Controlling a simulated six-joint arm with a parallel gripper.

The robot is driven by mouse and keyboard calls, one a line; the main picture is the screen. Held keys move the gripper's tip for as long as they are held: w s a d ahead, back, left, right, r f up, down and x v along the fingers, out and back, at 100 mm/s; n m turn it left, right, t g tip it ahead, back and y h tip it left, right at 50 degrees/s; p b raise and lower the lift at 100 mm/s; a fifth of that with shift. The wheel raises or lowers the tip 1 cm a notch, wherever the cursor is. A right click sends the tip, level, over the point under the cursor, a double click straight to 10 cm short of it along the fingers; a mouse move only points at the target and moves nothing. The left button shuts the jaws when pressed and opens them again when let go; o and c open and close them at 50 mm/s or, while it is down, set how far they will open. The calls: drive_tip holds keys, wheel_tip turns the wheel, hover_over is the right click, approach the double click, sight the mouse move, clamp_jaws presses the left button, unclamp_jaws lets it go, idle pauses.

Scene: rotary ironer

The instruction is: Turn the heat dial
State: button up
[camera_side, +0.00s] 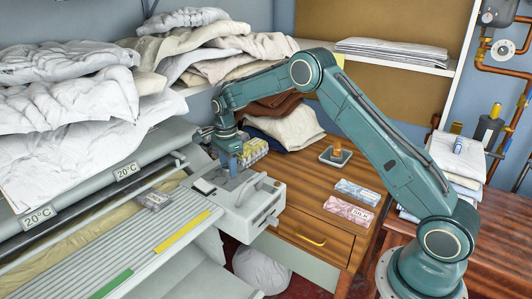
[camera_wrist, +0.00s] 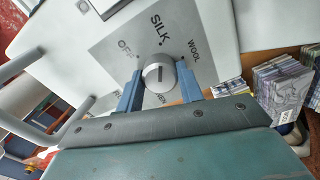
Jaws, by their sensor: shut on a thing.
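The heat dial (camera_wrist: 157,74) is a round grey knob on a grey label plate (camera_wrist: 110,50) in the wrist view. The plate reads OFF, SILK and WOOL around it; lower lettering is partly covered. A short pale line on the knob runs roughly up and down in the picture, but I cannot tell which mark it indicates. My gripper (camera_wrist: 159,86) is shut on the dial, one blue finger on each side. In the side view my gripper (camera_side: 232,168) reaches down onto the pale control box (camera_side: 250,208) at the ironer's end; the dial is hidden there.
A bar handle (camera_side: 249,189) stands on the box beside my gripper. The ironer roller (camera_side: 80,190) carries 20°C tags. Laundry (camera_side: 70,120) is heaped behind. The wooden table (camera_side: 300,205) holds packets labelled SILK (camera_side: 349,211) and a small tray (camera_side: 335,158).

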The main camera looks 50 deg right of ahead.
drive_tip(key=o, duration=1)
drive_tip(key=shift+r, duration=0.2)
wheel_tip(320, 180, up, 7)
drive_tip(key=shift+f, duration=0.1)
drive_tip(key=shift+r, duration=0.2)
drive_tip(key=shift+r, duration=0.1)
